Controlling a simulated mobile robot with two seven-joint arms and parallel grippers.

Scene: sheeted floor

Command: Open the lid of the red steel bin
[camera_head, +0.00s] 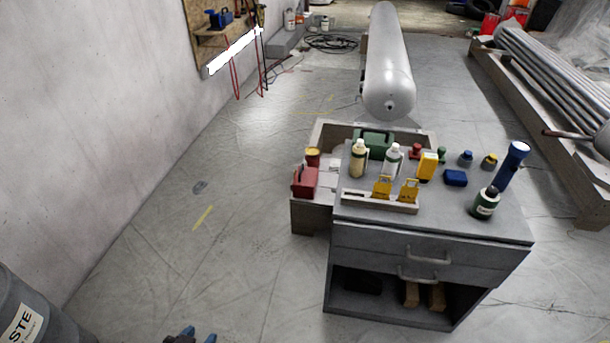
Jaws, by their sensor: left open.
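I cannot make out a red steel bin with a lid for certain. A small red box (305,181) and a red can with a yellow top (313,157) sit at the left side of the grey workbench. Red containers (490,23) stand far off at the back right, too small to tell apart. My left gripper (191,335) shows only as blue-tipped fingers at the bottom edge, open and empty over the floor, well apart from these things. The rest of it is cut off. My right gripper is out of view.
A dark grey drum (38,312) with a waste label stands at the bottom left. The grey workbench (430,232) holds bottles, yellow items and a blue torch (511,165). A long grey cylinder (388,65) lies behind. The floor between wall and workbench is clear.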

